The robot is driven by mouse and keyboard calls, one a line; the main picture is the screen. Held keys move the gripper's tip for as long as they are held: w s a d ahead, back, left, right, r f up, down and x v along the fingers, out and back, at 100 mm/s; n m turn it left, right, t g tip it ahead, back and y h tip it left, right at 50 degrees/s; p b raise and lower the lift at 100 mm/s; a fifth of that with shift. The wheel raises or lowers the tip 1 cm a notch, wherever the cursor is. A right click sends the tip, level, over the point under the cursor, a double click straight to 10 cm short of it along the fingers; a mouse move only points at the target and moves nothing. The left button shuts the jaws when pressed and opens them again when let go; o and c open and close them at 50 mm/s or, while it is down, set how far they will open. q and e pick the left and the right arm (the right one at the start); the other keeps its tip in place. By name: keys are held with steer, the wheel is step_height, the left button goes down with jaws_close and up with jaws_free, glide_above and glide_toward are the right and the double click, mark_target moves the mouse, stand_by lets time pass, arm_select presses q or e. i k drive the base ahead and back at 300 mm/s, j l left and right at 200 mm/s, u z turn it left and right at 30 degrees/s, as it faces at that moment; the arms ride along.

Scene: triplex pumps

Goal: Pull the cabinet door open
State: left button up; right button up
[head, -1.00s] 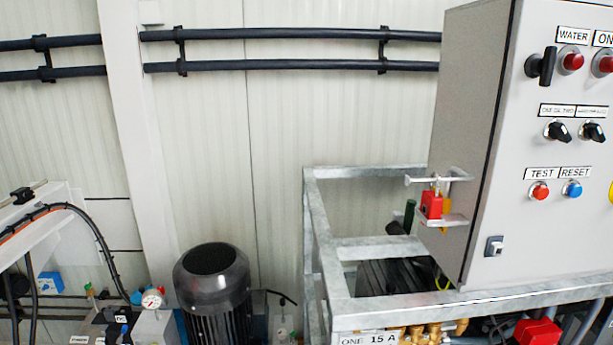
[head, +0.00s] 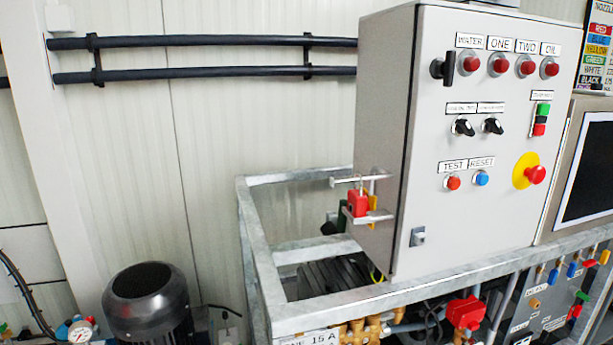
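The grey control cabinet (head: 384,240) stands on a galvanised frame at the centre right. Its front door (head: 500,110) carries red lamps, black switches, test and reset buttons and a yellow and red emergency stop. The door looks shut. A black handle (head: 443,68) sits at the door's upper left, and a small silver latch (head: 417,236) at its lower left. Neither of my grippers is in view.
The galvanised frame (head: 258,254) runs around and in front of the cabinet. A red padlock (head: 358,202) hangs on a bracket on the cabinet's left side. A black motor (head: 148,300) stands at lower left. A screen (head: 590,168) is at right.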

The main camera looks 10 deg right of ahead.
mark_target(473, 220)
steer(key=z, duration=1.3)
